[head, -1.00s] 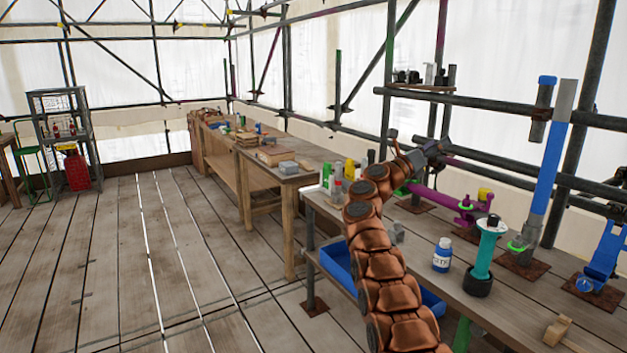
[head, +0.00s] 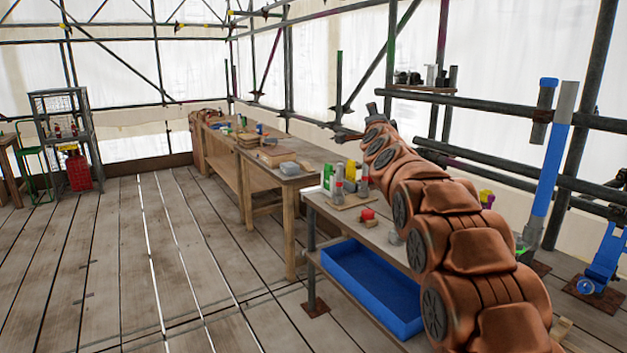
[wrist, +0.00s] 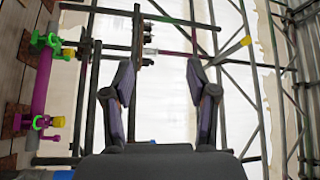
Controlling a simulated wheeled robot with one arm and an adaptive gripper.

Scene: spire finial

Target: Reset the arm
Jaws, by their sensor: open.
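My copper-coloured arm reaches up from the lower right over the near workbench (head: 375,238) in the head view. My gripper (head: 358,121) is at its far end, raised above the bench and in front of the scaffold rails. In the wrist view my gripper (wrist: 160,95) shows two dark fingers spread wide apart, with nothing between them but the pale sheeting behind. The arm hides much of the bench top.
Bottles (head: 327,177) and a red item (head: 367,215) stand on the bench. A blue bin (head: 370,285) sits below. A blue post (head: 550,170) and scaffold rails (head: 450,160) stand at right. The plank floor (head: 180,270) at left is clear.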

